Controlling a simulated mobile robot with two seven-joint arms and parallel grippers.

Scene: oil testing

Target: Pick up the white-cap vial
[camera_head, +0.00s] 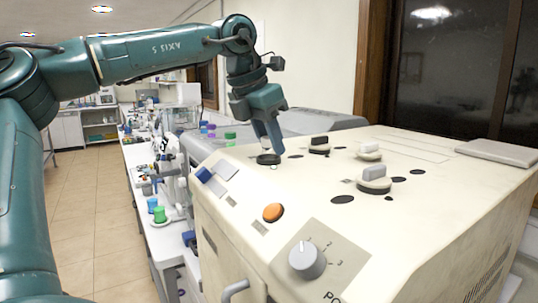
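My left arm reaches in from the left over the cream machine (420,215). My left gripper (267,150) points down at the machine's top, with its fingertips at a dark round piece (268,159). I see the fingers nearly edge-on, so whether they are open or shut on something does not show. No vial with a white cap can be made out clearly. A pale-topped round piece (369,150) stands on the machine top, right of the gripper, but I cannot tell if it is a vial. My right gripper is not in view.
Dark-based knobbed pieces (319,145) and (375,180) stand on the machine top among dark round holes. An orange button (273,212) and a grey dial (307,260) are on its front. A cluttered lab bench (165,240) runs along its left; the tiled floor (95,215) beyond is clear.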

